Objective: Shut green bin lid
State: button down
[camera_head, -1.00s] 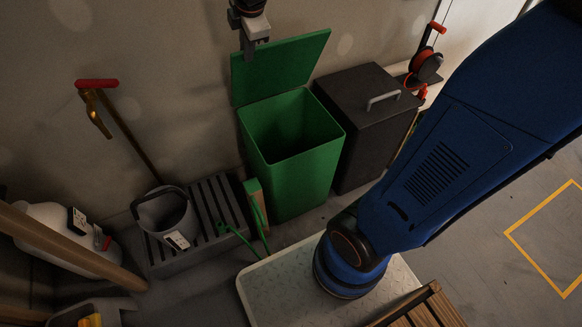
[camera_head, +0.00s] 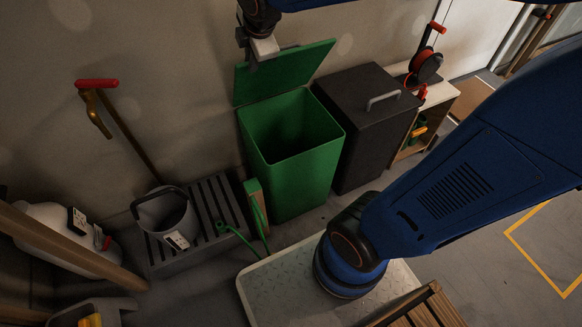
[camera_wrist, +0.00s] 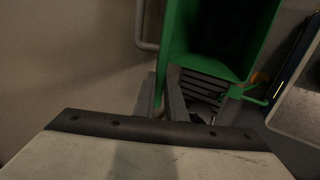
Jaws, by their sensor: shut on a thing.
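The green bin (camera_head: 291,170) stands against the wall, its square mouth open and its inside dark. Its green lid (camera_head: 290,75) is raised at the back, leaning up from the rear rim. My gripper (camera_head: 250,63) is at the lid's upper left edge, shut on it. In the wrist view, the two fingers of my gripper (camera_wrist: 162,105) close around the thin lid edge (camera_wrist: 163,65), with the open green bin (camera_wrist: 262,42) beyond. The fingertips are partly dark there, and the far part of the lid is hidden.
A dark box with a handle (camera_head: 366,125) stands close to the bin's right. A grey bucket (camera_head: 165,215) on a slatted platform (camera_head: 215,200) and a green hose (camera_head: 235,236) are to its left. A pale textured platform (camera_head: 275,290) lies in front.

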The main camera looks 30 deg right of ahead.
jog(key=shift+s+f+t, duration=0.25)
jog(key=shift+s+f, duration=0.2)
jog(key=shift+s, duration=0.2)
jog(key=shift+s+f+t, duration=0.25)
jog(key=shift+s+f, duration=0.15)
jog(key=shift+s, duration=0.2)
jog(key=shift+s+f+t, duration=0.7)
jog(key=shift+s+f, duration=0.4)
jog(key=shift+s, duration=0.25)
jog(key=c, duration=1.7)
grip_release()
jog(key=shift+v, duration=8.7)
